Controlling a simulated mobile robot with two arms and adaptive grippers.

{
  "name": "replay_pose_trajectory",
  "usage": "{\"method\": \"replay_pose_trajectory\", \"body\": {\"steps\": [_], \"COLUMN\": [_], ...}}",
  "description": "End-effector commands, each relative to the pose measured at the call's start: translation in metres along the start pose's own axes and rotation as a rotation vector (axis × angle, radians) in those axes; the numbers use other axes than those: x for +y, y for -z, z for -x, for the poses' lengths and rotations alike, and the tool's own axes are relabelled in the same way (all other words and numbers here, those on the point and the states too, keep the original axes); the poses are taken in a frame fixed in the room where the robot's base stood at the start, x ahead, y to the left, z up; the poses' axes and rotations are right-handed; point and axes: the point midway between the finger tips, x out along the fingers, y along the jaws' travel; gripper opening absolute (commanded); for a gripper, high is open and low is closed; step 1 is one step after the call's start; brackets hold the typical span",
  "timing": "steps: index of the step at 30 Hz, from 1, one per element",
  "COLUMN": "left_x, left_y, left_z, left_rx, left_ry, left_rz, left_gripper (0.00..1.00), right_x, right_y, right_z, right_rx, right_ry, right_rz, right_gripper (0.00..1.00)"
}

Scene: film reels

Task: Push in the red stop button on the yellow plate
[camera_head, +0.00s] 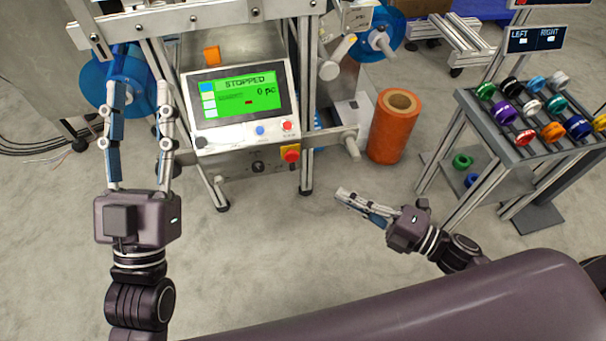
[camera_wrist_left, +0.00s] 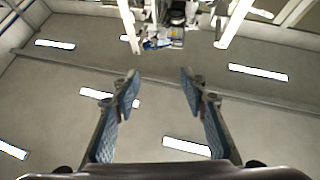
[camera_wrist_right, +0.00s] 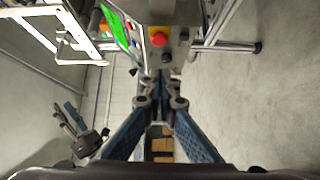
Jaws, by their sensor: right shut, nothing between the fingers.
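The red stop button (camera_head: 291,155) stands on its yellow plate (camera_head: 284,150) at the lower right of the machine's control box. In the right wrist view the red button (camera_wrist_right: 159,40) shows on the yellow plate (camera_wrist_right: 153,30), above and apart from the fingertips. My right gripper (camera_head: 342,193) is shut and empty, below and to the right of the button in the head view. It also shows in the right wrist view (camera_wrist_right: 160,92). My left gripper (camera_head: 138,88) is open and empty, left of the control box; its spread fingers show in the left wrist view (camera_wrist_left: 160,80).
The screen (camera_head: 238,95) reads STOPPED and 0 pc. A blue button (camera_head: 260,130) and another red button (camera_head: 287,126) sit below it. An orange roll (camera_head: 393,126) stands right of the machine. A rack of coloured spools (camera_head: 519,160) is at the right. Floor between is clear.

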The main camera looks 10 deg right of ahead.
Motion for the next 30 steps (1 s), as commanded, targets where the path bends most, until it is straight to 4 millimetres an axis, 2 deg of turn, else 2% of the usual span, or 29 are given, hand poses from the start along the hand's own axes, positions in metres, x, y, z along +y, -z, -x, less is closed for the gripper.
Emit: {"method": "replay_pose_trajectory", "body": {"steps": [4,13,17,23,30], "left_x": [0.0,0.0,0.001,0.004,0.007], "left_y": [0.011,0.012,0.017,0.046,0.092], "left_z": [0.001,0.001,0.002,0.007,0.027], "left_rx": [0.03,0.031,0.056,0.197,0.424], "left_ry": [-0.001,-0.001,-0.002,-0.007,-0.013], "left_rz": [0.001,0.001,0.002,0.01,0.022], "left_gripper": [0.4,0.4,0.4,0.4,0.4], "right_x": [0.003,0.003,0.003,0.003,0.003], "right_y": [0.006,0.006,0.006,0.006,0.007], "right_z": [-0.001,-0.001,-0.007,-0.035,-0.082], "right_rx": [0.023,0.022,0.022,0.023,0.022], "right_ry": [-0.01,-0.01,-0.012,-0.014,-0.013], "right_rz": [0.023,0.022,0.022,0.024,0.024], "right_gripper": [0.0,0.0,0.0,0.0,0.0]}}
